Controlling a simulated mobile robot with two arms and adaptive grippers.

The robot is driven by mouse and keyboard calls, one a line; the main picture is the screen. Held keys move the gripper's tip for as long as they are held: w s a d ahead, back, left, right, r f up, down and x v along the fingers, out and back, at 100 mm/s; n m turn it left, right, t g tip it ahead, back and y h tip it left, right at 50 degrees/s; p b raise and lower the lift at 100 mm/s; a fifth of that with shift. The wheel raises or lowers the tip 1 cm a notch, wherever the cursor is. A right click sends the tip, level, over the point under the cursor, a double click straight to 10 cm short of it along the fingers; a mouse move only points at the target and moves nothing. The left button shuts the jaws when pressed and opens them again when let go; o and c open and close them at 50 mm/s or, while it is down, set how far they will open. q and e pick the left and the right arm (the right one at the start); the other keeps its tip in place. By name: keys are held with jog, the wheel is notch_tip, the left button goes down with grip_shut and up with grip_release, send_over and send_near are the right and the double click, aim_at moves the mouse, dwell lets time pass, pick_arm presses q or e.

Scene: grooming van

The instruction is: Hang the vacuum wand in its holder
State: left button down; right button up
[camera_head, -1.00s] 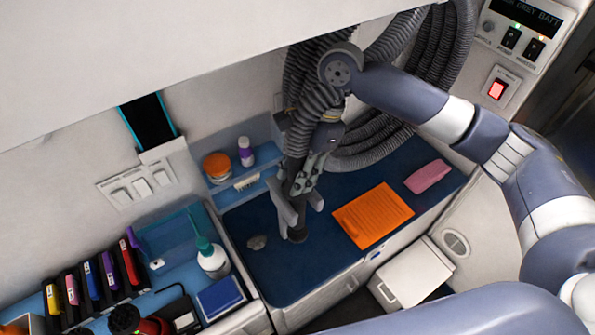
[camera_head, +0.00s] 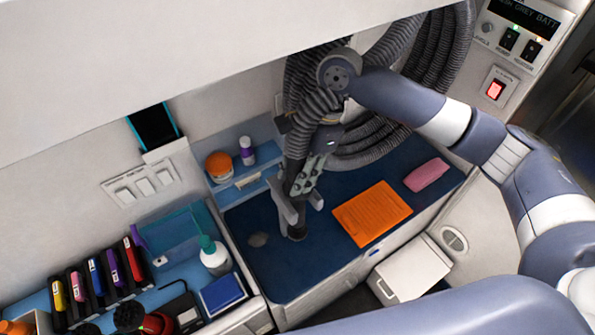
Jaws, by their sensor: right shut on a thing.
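The vacuum wand (camera_head: 297,231) is a dark tube at the lower end of a ribbed grey hose (camera_head: 302,88). It hangs nearly upright over the blue counter. My right gripper (camera_head: 299,207) comes down from above and is shut on the wand, with its grey fingers on either side. The wand's lower tip shows below the fingers; I cannot tell whether it touches the counter. A small grey fixture (camera_head: 281,124) on the back wall is partly hidden behind the hose; I cannot tell whether it is the holder. My left gripper is not in view.
A shelf with an orange-lidded jar (camera_head: 219,165) stands left. Coiled hose (camera_head: 375,145) fills the back.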

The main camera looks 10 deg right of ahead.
jog(key=shift+f, duration=0.6)
dwell(0.3)
jog(key=o, duration=1.9)
jog(key=shift+c, duration=0.2)
jog(key=shift+r, duration=0.1)
